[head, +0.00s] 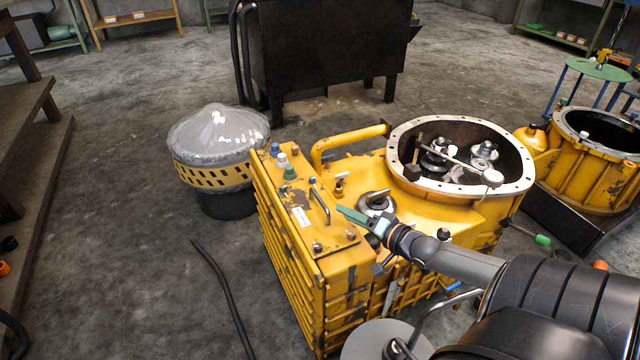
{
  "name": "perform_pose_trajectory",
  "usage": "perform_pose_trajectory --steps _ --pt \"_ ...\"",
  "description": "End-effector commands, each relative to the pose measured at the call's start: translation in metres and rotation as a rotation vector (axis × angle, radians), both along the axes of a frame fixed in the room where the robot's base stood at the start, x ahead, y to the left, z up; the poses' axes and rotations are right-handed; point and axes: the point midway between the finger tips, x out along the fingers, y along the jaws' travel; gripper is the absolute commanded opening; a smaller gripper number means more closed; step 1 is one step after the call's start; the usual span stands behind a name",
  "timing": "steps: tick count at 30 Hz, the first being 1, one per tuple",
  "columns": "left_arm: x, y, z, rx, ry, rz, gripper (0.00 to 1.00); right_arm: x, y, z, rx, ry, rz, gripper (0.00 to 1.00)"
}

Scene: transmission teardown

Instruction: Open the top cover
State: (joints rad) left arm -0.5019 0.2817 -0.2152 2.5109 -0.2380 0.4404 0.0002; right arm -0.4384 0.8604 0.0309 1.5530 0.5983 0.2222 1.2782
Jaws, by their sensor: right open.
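The yellow transmission housing (380,160) stands on the floor in the middle of the head view. Its top cover (338,238) looks like the worn yellow plate on the left part, with a metal bar handle (320,205), a white label and several small fittings. The plate appears to lie flat on the housing. My right gripper (352,216) reaches in from the lower right, its green fingers pointing left just right of the handle. It is open and holds nothing visible. I cannot tell how high it is above the plate. My left gripper is not in view.
A round open flange (400,134) on the housing holds loose parts and a hammer-like tool. A grey-covered drum (216,140) stands at left, a dark cabinet (330,45) behind, another yellow casing (590,165) at right. A black hose (222,285) lies on otherwise open floor.

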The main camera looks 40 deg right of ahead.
Motion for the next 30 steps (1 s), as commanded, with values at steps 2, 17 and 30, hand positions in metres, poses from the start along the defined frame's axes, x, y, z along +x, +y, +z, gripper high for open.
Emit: perform_pose_trajectory --steps 2,17,30 --pt "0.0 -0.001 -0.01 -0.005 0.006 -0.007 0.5 0.013 0.0 -0.005 -0.002 -0.004 -0.001 0.45" --pt "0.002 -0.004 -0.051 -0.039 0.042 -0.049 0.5 0.082 0.002 -0.021 -0.004 -0.001 0.001 0.45" --pt "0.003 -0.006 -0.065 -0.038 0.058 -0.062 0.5 0.106 0.003 -0.024 -0.003 0.002 0.0 0.45"
